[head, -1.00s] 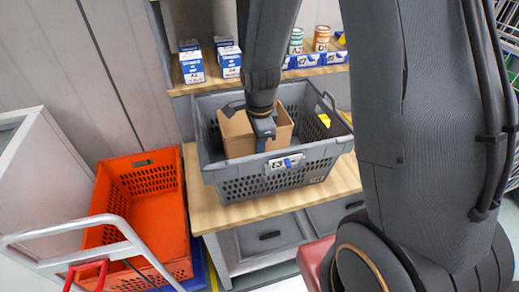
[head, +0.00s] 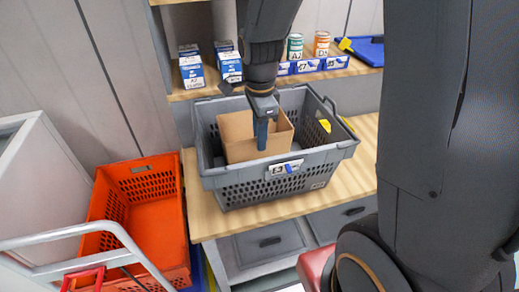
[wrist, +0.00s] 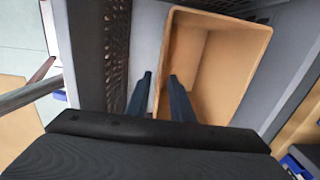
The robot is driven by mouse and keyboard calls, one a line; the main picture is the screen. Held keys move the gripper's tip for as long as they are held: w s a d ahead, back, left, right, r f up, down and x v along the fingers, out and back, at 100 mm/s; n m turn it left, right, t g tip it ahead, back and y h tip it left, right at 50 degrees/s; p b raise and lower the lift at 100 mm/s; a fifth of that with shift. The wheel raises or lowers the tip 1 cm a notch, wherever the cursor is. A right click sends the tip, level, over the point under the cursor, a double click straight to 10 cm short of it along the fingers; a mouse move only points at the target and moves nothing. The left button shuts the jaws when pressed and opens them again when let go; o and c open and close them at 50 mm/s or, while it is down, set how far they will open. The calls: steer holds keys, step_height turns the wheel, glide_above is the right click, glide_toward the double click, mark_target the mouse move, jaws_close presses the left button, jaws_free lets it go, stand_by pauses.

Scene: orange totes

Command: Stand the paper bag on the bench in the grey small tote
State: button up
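The paper bag (head: 236,136) is brown and open-topped. It stands upright inside the grey small tote (head: 219,178), which sits on the wooden bench (head: 200,221). The bag's opening (wrist: 225,62) faces up in the wrist view. My gripper (head: 262,142) points down at the bag in the head view. In the wrist view my gripper (wrist: 158,76) has its fingers apart, one outside the bag's left wall and the other over its inside. A gap shows between the fingers, and I cannot tell if either touches the bag.
An orange tote (head: 150,225) stands low at the left, behind a pale metal rail (head: 75,232). A shelf behind the bench holds blue-and-white cartons (head: 191,71), cans (head: 295,47) and small blue bins (head: 307,66). Bare bench top lies to the right of the grey tote.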

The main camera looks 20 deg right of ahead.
steer(key=shift+r, duration=2.35)
